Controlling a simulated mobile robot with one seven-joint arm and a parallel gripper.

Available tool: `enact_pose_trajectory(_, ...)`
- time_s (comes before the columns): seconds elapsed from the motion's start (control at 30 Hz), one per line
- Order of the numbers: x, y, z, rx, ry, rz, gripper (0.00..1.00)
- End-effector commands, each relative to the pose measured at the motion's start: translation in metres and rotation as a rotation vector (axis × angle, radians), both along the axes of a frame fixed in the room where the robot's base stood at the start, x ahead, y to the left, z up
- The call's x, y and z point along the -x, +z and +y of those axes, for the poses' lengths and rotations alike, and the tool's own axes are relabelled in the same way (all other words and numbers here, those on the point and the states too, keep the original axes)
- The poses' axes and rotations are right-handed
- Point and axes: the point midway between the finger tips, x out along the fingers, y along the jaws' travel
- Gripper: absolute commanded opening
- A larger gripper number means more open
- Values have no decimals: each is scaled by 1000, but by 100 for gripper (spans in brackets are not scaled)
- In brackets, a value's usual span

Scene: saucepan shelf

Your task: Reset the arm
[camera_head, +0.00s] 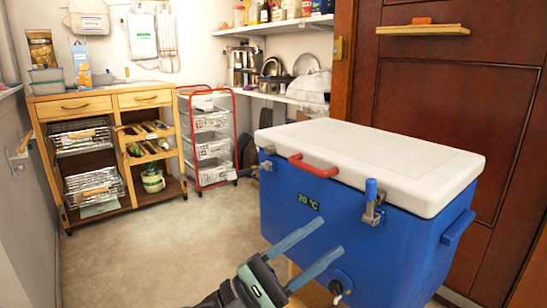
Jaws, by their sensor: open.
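My gripper (318,246) is in the lower middle of the head view, with its two fingers spread apart and pointing up to the right. Nothing is between the fingers. It is in front of a blue cooler (400,265) with a closed white lid (385,160), overlapping the cooler's lower front in the picture. Whether the fingers touch the cooler cannot be told. Only the end of my arm shows at the bottom edge. A saucepan cannot be made out with certainty among the metal pots (242,62) on the back shelf.
A wooden cart (95,103) with wire baskets stands at the left. A red-framed basket rack (207,140) stands beside it. Wall shelves (275,27) hold jars and pots at the back. A dark red door (460,90) is behind the cooler. The floor (150,250) at left is clear.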

Motion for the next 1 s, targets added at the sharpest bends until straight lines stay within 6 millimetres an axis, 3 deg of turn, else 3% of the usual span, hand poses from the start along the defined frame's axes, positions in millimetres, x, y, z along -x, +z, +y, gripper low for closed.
enact_pose_trajectory(0.03,-5,27,-11,-127,83,-61,52)
enact_pose_trajectory(0.2,-28,77,-22,-552,417,-316,52)
enact_pose_trajectory(0.27,-33,102,-19,-692,544,-425,52)
enact_pose_trajectory(0.37,-36,154,-8,-909,771,-619,52)
enact_pose_trajectory(0.47,-25,219,8,-1104,1015,-821,52)
enact_pose_trajectory(0.6,13,315,31,-1328,1370,-1079,52)
enact_pose_trajectory(0.67,36,353,39,-1402,1516,-1167,52)
enact_pose_trajectory(0.8,100,432,54,-1543,1853,-1328,52)
enact_pose_trajectory(0.93,166,493,65,-1640,2152,-1412,52)
enact_pose_trajectory(1.0,157,519,65,-1642,2121,-1403,52)
